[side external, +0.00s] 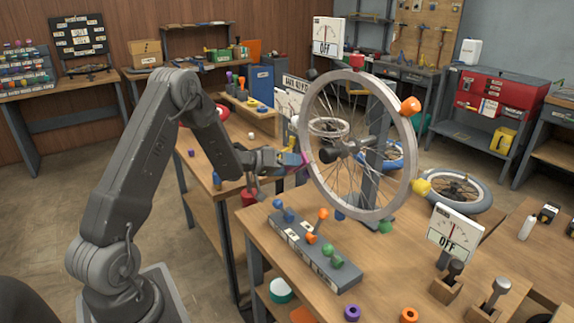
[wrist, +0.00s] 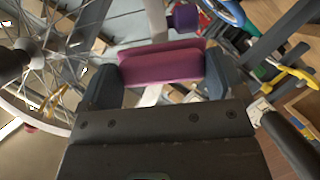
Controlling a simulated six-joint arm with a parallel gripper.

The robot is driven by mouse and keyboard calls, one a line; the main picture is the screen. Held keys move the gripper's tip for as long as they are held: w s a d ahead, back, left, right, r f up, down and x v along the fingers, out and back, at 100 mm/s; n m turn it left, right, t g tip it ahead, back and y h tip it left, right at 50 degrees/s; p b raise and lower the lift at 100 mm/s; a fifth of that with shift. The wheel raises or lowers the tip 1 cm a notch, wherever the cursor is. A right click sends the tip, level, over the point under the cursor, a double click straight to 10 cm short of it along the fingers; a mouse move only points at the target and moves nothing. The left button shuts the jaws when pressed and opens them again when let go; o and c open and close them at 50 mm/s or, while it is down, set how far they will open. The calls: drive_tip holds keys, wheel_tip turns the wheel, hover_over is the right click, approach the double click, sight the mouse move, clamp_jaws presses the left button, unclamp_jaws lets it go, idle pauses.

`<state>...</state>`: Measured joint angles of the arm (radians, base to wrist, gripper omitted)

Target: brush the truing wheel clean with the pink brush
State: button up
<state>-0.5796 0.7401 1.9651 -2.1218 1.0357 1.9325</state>
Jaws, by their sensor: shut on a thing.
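The truing wheel (side external: 376,214) stands upright on a grey post on the workbench, with a pale rim, thin spokes and a dark hub. Its spokes (wrist: 55,58) fill the left of the wrist view. My gripper (side external: 297,160) is at the left side of the rim, shut on the pink brush (side external: 304,170). In the wrist view the brush (wrist: 160,66) is a magenta block clamped between both fingers. Its far side is hidden, and I cannot tell whether it touches the rim.
Coloured knobs, such as an orange one (side external: 410,106) and a yellow one (side external: 421,187), surround the rim. A grey block with coloured pegs (side external: 315,250) lies in front of the wheel. An OFF gauge (side external: 455,232) stands at right.

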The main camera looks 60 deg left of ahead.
drive_tip(key=shift+s, duration=3)
drive_tip(key=s, duration=0.3)
drive_tip(key=shift+w, duration=3.55)
drive_tip(key=shift+w, duration=1)
wheel_tip(320, 180, up, 7)
drive_tip(key=a, duration=0.3)
